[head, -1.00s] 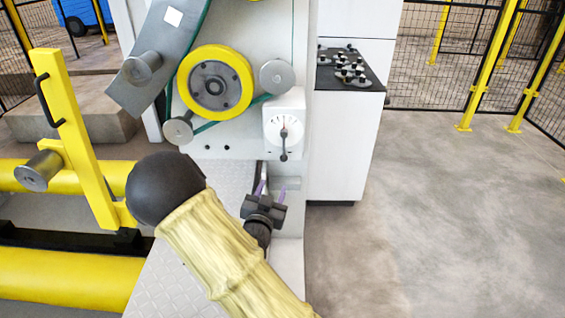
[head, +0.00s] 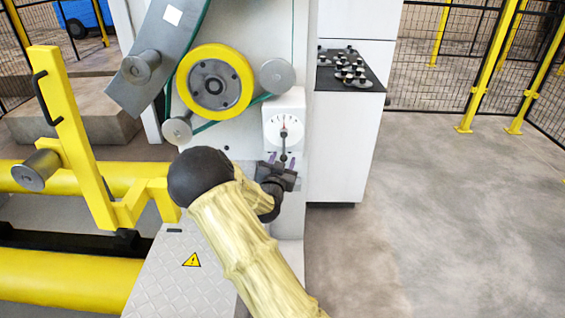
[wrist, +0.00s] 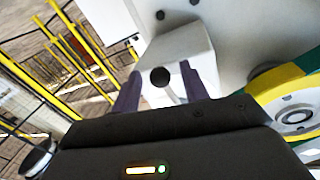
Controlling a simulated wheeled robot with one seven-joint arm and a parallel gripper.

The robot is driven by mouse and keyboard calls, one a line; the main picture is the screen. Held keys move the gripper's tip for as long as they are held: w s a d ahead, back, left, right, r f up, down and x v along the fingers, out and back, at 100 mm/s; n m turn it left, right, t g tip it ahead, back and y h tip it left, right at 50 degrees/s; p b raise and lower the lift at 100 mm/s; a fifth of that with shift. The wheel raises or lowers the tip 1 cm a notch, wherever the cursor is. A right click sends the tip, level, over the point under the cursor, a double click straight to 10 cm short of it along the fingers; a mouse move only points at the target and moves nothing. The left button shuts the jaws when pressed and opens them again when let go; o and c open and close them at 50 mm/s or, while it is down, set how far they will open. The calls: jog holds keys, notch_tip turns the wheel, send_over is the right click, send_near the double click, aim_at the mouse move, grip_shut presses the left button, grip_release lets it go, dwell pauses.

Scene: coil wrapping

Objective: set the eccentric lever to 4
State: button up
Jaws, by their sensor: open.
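The eccentric lever (head: 284,147) hangs down from a white dial box (head: 271,130) on the machine's front. It has a dark round knob, which shows in the wrist view (wrist: 160,77). My gripper (head: 281,157) is open at the lever's lower end. In the wrist view its two purple fingers (wrist: 160,88) stand on either side of the knob and lever. I cannot tell whether either finger touches the lever.
A yellow and grey wheel (head: 214,83) with a green belt and grey rollers sits left of the dial box. A yellow post (head: 72,135) stands at the left. A white cabinet with a black knob panel (head: 350,70) stands to the right. The floor at right is clear.

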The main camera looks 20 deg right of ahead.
jog(key=shift+c, duration=0.3)
grip_shut()
jog(key=shift+a+m, duration=0.15)
jog(key=shift+m, duration=0.15)
jog(key=a+m+b, duration=0.1)
jog(key=m, duration=0.1)
jog(key=w+a+r+m+b, duration=0.1)
jog(key=m, duration=0.1)
jog(key=a+m+g+y+b, duration=0.1)
jog(key=a+m, duration=0.1)
jog(key=shift+w+r+b, duration=0.35)
jog(key=shift+w, duration=0.05)
jog(key=shift+w+a+r+m+y+b, duration=0.15)
jog(key=shift+a+r+m+y+b, duration=0.3)
jog(key=shift+m, duration=0.45)
jog(key=shift+o, duration=0.3)
grip_release()
